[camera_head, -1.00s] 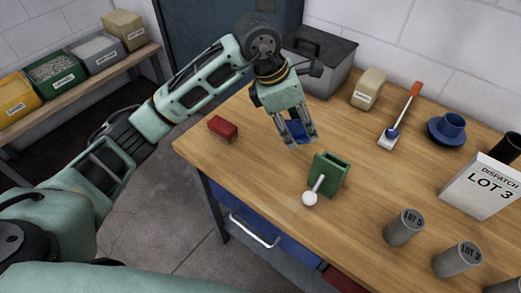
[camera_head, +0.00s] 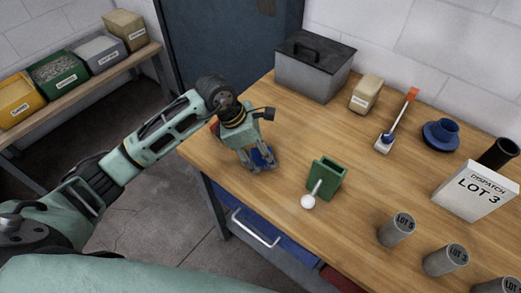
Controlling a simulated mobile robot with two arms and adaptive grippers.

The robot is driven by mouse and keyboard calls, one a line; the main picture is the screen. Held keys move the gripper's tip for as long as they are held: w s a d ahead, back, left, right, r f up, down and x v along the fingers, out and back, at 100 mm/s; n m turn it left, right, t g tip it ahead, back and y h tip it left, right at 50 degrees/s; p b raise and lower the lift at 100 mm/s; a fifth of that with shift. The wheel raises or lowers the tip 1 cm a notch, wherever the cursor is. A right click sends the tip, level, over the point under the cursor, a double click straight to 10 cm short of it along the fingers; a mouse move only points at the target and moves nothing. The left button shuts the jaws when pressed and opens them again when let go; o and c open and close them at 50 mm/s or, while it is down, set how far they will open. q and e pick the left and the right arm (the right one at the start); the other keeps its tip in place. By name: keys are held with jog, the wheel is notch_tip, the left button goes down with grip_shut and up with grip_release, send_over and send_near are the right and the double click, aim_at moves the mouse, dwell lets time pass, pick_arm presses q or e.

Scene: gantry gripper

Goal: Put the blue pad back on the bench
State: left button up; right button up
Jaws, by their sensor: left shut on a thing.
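The blue pad (camera_head: 262,156) is between the fingers of my left gripper (camera_head: 259,165), which is shut on it. The gripper points down at the left part of the wooden bench (camera_head: 262,202), left of a green holder. The pad is at or just above the bench top; I cannot tell if it touches. The fingers hide part of the pad. My right gripper does not show.
The green holder (camera_head: 327,176) has a white-knobbed handle at its front. A red block (camera_head: 214,128) is mostly hidden behind my left wrist. Bench wood around the gripper is clear.

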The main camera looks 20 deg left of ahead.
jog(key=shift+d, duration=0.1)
pick_arm(q)
jog(key=shift+f, duration=0.15)
jog(key=o, duration=1.1)
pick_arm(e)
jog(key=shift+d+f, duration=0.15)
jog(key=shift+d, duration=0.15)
pick_arm(q)
jog(key=shift+r, duration=0.3)
jog(key=b+v, duration=0.2)
jog(key=v, duration=0.9)
jog(key=shift+r, duration=0.35)
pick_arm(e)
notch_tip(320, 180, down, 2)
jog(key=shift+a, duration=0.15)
pick_arm(q)
jog(key=shift+a, duration=0.15)
